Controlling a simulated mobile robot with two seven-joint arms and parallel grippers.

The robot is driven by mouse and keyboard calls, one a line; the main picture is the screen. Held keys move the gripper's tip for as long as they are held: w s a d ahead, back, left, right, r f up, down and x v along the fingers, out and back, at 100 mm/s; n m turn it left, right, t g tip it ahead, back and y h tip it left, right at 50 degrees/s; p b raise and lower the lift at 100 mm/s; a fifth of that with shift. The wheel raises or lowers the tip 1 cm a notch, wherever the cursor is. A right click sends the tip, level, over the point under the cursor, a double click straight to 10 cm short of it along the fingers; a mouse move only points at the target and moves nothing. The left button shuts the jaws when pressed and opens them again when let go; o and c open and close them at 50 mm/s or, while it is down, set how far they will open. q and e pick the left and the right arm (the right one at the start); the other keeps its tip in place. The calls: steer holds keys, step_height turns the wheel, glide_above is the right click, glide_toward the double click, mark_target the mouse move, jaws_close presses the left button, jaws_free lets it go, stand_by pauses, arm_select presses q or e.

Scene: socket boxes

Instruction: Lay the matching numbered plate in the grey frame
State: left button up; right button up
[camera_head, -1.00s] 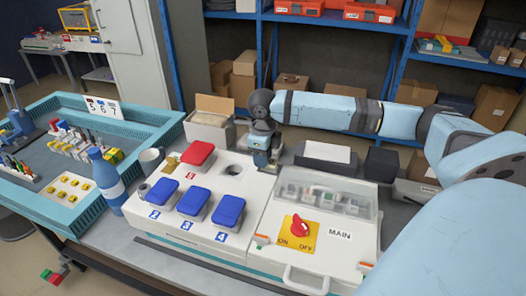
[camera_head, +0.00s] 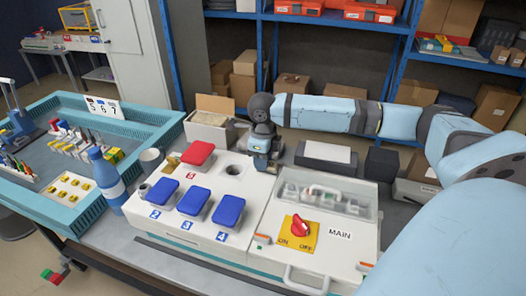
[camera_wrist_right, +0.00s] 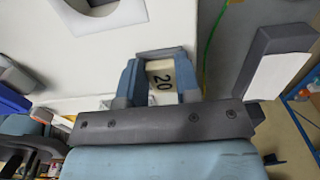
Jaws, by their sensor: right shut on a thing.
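My right gripper (camera_head: 262,168) is at the back right of the white socket box (camera_head: 245,187), near the round hole. In the right wrist view the gripper (camera_wrist_right: 160,80) is shut on a pale plate (camera_wrist_right: 158,67) marked "20", between its two blue fingers. A grey edge (camera_wrist_right: 160,53), which looks like the grey frame, shows just beyond the plate. I cannot tell whether the plate is in it or above it. In the head view the gripper hides the plate and frame. My left gripper is not in view.
One red lid (camera_head: 198,153) and three blue lids (camera_head: 194,201) sit on the white box. The MAIN box (camera_head: 340,236) with a red switch stands to the right. A blue bottle (camera_head: 104,175) and a mug (camera_head: 150,159) stand left. A dark block with a white top (camera_wrist_right: 278,72) is near the gripper.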

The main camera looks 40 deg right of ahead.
steer(key=shift+f, duration=0.1)
steer(key=shift+f, duration=0.15)
steer(key=o, duration=1)
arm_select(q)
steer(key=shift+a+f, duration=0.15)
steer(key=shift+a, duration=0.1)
arm_select(e)
steer(key=shift+f, duration=0.1)
arm_select(q)
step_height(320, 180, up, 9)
steer(key=p, duration=1)
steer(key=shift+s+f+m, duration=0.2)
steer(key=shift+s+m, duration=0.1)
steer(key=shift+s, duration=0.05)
arm_select(e)
step_height(320, 180, up, 21)
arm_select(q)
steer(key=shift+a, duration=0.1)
arm_select(e)
steer(key=shift+f, duration=0.1)
